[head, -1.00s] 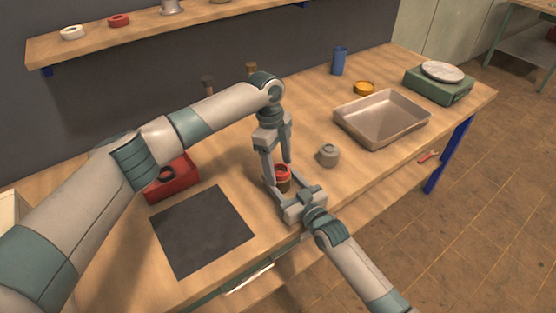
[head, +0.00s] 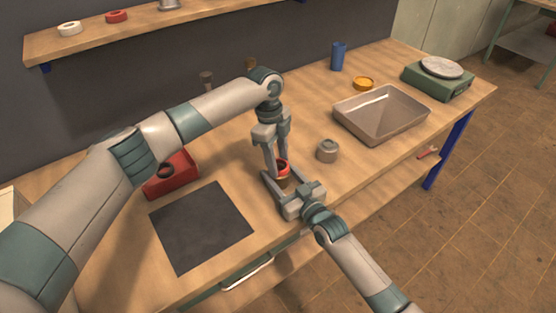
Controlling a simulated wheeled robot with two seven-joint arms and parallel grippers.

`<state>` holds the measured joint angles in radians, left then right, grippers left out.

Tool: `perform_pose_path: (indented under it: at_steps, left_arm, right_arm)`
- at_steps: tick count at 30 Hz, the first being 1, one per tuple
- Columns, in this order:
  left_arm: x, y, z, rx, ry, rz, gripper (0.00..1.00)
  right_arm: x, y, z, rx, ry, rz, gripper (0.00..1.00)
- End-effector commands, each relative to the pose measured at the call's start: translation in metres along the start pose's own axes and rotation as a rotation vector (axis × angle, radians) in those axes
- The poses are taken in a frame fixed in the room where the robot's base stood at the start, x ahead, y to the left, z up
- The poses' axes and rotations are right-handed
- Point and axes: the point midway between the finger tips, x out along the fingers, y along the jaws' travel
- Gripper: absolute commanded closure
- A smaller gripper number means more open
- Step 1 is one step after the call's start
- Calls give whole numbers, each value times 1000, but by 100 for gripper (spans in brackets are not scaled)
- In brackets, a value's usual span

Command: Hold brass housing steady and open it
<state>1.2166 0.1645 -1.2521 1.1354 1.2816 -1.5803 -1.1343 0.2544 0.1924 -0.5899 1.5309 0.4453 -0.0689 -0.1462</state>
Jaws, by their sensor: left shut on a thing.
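The brass housing (head: 283,181) stands upright on the workbench, with a red ring-shaped top (head: 282,167). Only a small part of its brownish body shows between the grippers. My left gripper (head: 276,163) points down from above and is shut on the red top of the housing. My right gripper (head: 279,183) reaches in low from the front right, with its fingers at the housing's body. One finger passes on the left side of the body. Whether the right fingers press on the body is hidden.
A grey lidded pot (head: 327,150) stands close on the right, with a metal tray (head: 345,125) beyond it. A yellow ring (head: 363,83), blue cup (head: 338,57) and green scale (head: 437,82) stand farther back.

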Motion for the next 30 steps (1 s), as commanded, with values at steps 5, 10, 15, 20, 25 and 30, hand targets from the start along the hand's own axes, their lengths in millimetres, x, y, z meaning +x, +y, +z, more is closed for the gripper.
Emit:
perform_pose_path:
  at_steps: [5, 10, 15, 20, 25, 30]
  left_arm:
    - [0, 0, 0, 0, 0, 0, 83]
    - [0, 0, 0, 0, 0, 0, 83]
    - [-2, 0, 0, 0, 0, 0, 83]
    - [-7, 0, -1, 0, 0, 0, 83]
    - [-12, 0, -2, 0, 0, 0, 83]
    - [-17, 0, -3, 0, 0, -1, 83]
  right_arm:
    - [0, 0, 1, 0, -2, 0, 88]
    - [0, 0, 1, 0, -2, 0, 88]
    - [0, 0, 1, 0, -2, 0, 88]
    - [0, 0, 1, 0, -2, 0, 88]
    - [0, 0, 1, 0, -2, 0, 88]
    - [0, 0, 1, 0, -2, 0, 88]
